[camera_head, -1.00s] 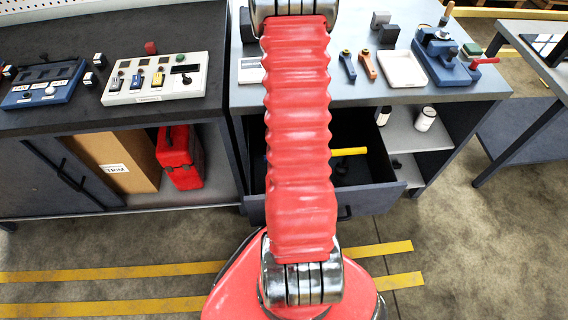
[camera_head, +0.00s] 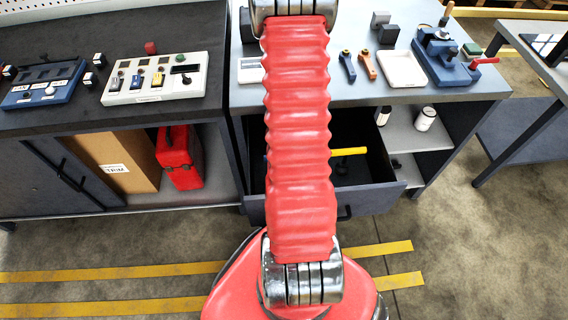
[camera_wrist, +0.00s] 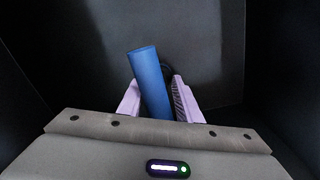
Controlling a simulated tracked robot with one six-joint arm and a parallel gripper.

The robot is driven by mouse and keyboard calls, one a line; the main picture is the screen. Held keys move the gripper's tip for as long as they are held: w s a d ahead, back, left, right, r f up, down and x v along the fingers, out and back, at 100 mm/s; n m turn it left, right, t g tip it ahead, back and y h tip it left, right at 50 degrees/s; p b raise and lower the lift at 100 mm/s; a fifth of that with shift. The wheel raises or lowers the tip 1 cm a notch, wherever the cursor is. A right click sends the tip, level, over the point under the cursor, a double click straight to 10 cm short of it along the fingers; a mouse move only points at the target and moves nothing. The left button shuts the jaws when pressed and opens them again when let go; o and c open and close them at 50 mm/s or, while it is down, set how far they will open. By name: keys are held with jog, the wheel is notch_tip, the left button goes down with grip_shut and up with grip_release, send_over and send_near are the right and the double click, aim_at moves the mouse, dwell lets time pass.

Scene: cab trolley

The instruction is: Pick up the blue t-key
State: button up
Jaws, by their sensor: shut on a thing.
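In the wrist view a blue bar (camera_wrist: 149,80), which looks like part of the blue t-key, stands slightly tilted between the two lavender fingers of my gripper (camera_wrist: 157,92). The fingers are shut on it. A dark round part shows behind the bar, and the rest of the key is hidden. Dark walls surround the gripper. In the head view my red arm covers the gripper and most of the key, in front of the open drawer (camera_head: 394,189).
A red case (camera_head: 179,158) stands on the left shelf.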

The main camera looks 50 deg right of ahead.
grip_shut()
jog(key=shift+r, duration=0.15)
jog(key=shift+r, duration=4.9)
